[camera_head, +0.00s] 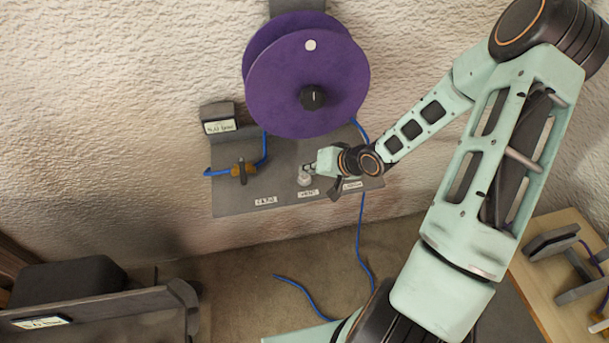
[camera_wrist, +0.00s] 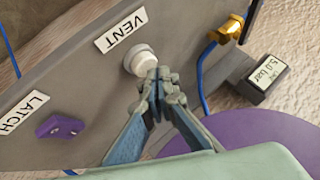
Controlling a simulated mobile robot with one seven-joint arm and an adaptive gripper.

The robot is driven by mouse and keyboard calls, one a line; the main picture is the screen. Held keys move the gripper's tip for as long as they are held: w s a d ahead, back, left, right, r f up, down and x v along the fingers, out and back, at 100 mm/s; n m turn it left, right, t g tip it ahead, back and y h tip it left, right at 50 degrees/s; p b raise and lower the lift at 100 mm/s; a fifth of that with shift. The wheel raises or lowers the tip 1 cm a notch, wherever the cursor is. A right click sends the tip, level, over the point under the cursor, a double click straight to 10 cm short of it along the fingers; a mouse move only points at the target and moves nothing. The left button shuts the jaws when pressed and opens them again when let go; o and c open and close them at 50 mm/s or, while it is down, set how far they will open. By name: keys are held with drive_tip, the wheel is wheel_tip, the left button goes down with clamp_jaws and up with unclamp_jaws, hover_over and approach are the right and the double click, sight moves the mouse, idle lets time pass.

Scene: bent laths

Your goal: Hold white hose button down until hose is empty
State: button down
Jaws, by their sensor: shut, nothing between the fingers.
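A white round button (camera_wrist: 138,58) sits on the grey panel (camera_head: 235,200) beside a label reading VENT (camera_wrist: 120,30). The button also shows in the head view (camera_head: 304,179). My gripper (camera_wrist: 160,76) is shut and empty, its fingertips at the button's edge; I cannot tell whether they press it. In the head view my gripper (camera_head: 310,169) reaches the panel from the right. A blue hose (camera_head: 265,148) runs to a brass fitting (camera_head: 243,172) at the panel's left. A small gauge (camera_wrist: 265,75) appears to read "LINE 5.0 bar".
A purple reel (camera_head: 300,75) with a black knob (camera_head: 313,97) is mounted above the panel. A purple latch (camera_wrist: 60,127) sits near its LATCH label (camera_wrist: 22,110). Blue hose (camera_head: 305,293) hangs to the floor. A wooden table (camera_head: 545,290) with parts stands at right, a dark unit (camera_head: 100,310) at lower left.

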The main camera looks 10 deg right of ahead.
sight(307, 176)
drive_tip(key=shift+f, duration=0.5)
idle(1.4)
idle(1.8)
drive_tip(key=shift+r+p, duration=0.85)
drive_tip(key=shift+r, duration=0.1)
drive_tip(key=shift+r, duration=0.1)
wheel_tip(307, 176, up, 5)
drive_tip(key=p, duration=0.5)
